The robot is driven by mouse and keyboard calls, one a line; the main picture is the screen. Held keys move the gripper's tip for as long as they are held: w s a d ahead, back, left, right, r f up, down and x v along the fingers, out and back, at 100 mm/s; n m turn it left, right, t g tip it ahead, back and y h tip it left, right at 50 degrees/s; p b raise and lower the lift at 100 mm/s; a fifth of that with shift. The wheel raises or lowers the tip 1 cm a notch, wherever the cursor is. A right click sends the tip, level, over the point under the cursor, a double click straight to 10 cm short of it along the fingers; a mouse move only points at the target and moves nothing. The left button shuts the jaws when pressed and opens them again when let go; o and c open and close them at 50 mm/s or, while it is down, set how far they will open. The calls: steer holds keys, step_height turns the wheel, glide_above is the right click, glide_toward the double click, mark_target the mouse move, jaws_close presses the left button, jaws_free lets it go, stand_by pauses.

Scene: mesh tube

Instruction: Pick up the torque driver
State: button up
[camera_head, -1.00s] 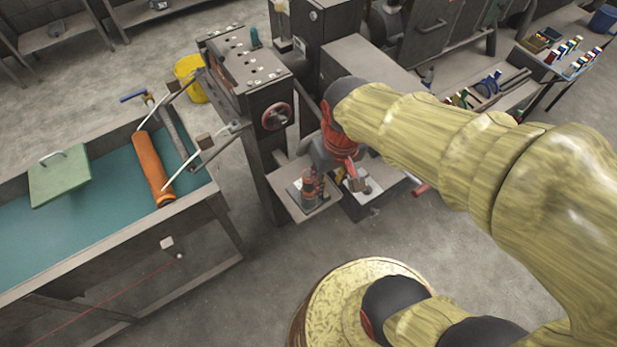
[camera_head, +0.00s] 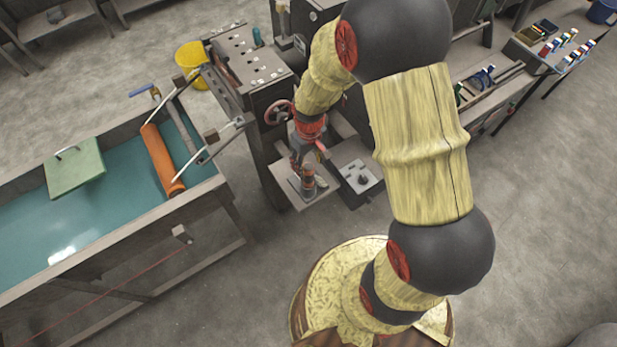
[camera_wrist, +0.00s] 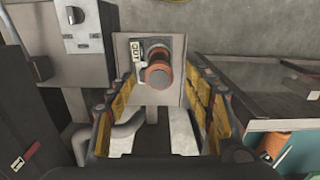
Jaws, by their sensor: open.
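The torque driver (camera_head: 308,183), a dark cylindrical tool with orange-red bands, appears to stand upright on a small grey shelf (camera_head: 290,190) in front of the machine. In the wrist view the driver (camera_wrist: 158,70) is seen nearly end-on, beside a label reading OUT on the shelf plate (camera_wrist: 125,75). My gripper (camera_head: 302,155) is over the shelf, just behind and above the driver. In the wrist view my gripper (camera_wrist: 158,98) is open, with yellow-padded fingers on either side of the driver and nothing held. I cannot tell the exact gap to it.
A red handwheel (camera_head: 278,113) and the dark machine (camera_head: 247,65) stand close to the arm at left. A lower grey box (camera_head: 358,178) is right of the shelf. A water tank (camera_head: 110,225) holding an orange tube (camera_head: 160,158) is at left. The floor in front is clear.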

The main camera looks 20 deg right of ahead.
mark_target(308, 167)
steer(key=shift+w+f, duration=0.15)
steer(key=shift+f, duration=1.25)
steer(key=shift+w+f, duration=0.1)
steer(key=shift+f, duration=1.25)
steer(key=c, duration=0.3)
jaws_close()
steer(key=shift+r, duration=0.1)
